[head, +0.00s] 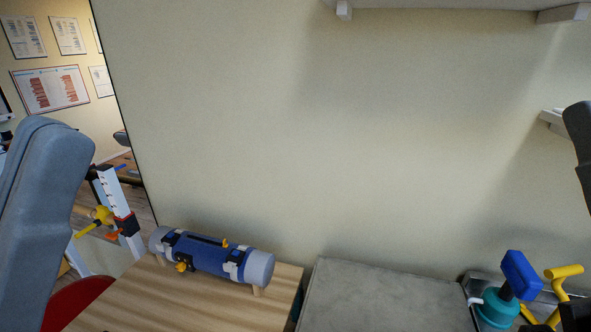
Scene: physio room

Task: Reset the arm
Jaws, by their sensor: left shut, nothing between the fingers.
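At the right edge a dark grey part of my right arm (578,140) shows, cut off by the frame. The right gripper's fingers cannot be made out.
A blue strapped cylinder (205,255) lies on a wooden table (190,305). A grey surface (385,300) beside it is bare in the middle. A teal-based device with a blue head (520,273) stands right. A white marked post (113,190) stands left. Shelves (440,4) hang above.

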